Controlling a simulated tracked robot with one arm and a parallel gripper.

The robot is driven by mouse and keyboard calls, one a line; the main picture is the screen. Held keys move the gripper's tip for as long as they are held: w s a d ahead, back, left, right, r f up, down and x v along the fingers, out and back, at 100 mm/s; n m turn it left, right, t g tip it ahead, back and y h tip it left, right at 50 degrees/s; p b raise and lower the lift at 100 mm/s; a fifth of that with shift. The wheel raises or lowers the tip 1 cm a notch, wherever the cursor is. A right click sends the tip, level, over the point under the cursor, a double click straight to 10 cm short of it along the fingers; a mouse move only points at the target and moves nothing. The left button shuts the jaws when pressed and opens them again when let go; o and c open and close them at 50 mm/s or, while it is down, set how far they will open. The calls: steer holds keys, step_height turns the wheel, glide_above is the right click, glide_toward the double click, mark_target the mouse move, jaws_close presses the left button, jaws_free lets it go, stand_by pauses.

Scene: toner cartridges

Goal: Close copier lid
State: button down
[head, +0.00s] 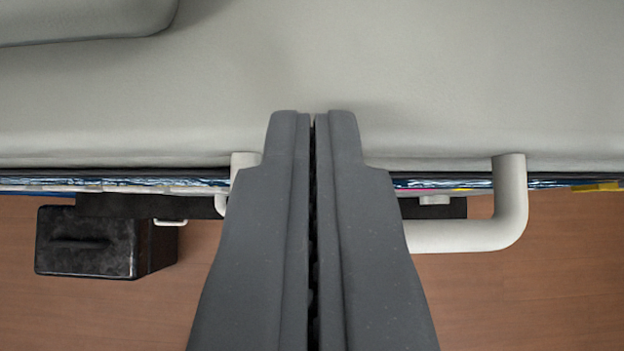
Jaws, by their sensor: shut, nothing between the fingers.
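The pale grey panel that looks like the copier lid (450,75) fills the upper part of the head view. A white bar handle (480,235) sticks out from its front edge, with its left part hidden behind my gripper. My gripper (313,115) is shut and empty. Its fingertips overlap the panel just past the front edge; I cannot tell whether they touch it. A narrow dark gap with blue and coloured strips (120,185) shows along the panel's front edge.
A black box-like part (90,242) with a small metal loop sits at the lower left, below the edge. A raised grey pad (80,18) is at the top left. Brown wood-like floor (560,280) lies clear at the lower right.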

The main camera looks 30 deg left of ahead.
steer(key=w+a+r+b+v, duration=0.1)
steer(key=b+v, duration=0.1)
steer(key=v, duration=1)
steer(key=s+d+r+m+t+h+b, duration=0.1)
steer(key=s+d+r+m+t+b, duration=0.1)
steer(key=s, duration=0.5)
steer(key=s+d+r+m+t+h+b, duration=0.2)
steer(key=s+r+b, duration=0.3)
steer(key=s, duration=0.3)
steer(key=s+d+r+m+t+h+b, duration=0.1)
steer(key=s+d+r+t+b, duration=0.1)
steer(key=s, duration=0.5)
steer(key=shift+s+r+m+t+b, duration=0.2)
steer(key=shift+r+m+t+b, duration=0.2)
steer(key=shift+r+t+b, duration=0.35)
